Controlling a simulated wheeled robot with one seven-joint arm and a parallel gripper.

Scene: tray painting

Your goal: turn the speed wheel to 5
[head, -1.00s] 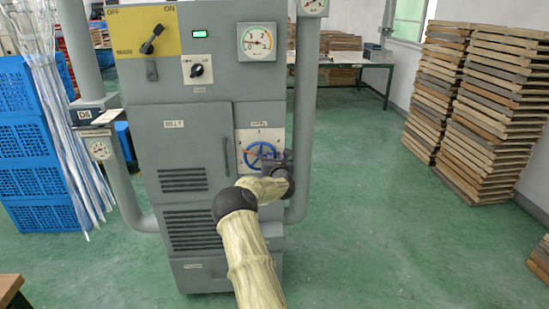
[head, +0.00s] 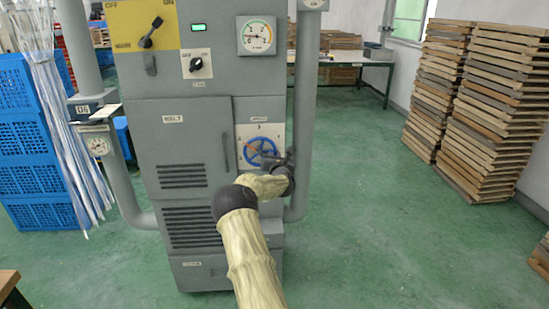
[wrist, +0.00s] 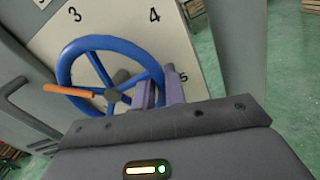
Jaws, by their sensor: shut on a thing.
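The blue speed wheel (head: 262,152) sits on a pale plate on the grey machine's front. In the wrist view the wheel (wrist: 75,53) shows its spokes and dark hub. An orange rod (wrist: 68,90) lies across its left side. The plate bears the numerals 3 (wrist: 76,15), 4 (wrist: 154,15) and 5 (wrist: 183,78), the 5 beside my right finger. My gripper (wrist: 160,90) is shut on the wheel's right rim, a finger on each side of it. In the head view my gripper (head: 286,160) is at the wheel's right edge. The dark gripper body hides the wheel's lower part.
A grey vertical pipe (head: 305,90) runs close to the right of the wheel. A door handle (head: 226,152) is on its left. A round gauge (head: 257,35) and a black knob (head: 196,64) are above. Stacked wooden trays (head: 490,100) stand right, with clear green floor between.

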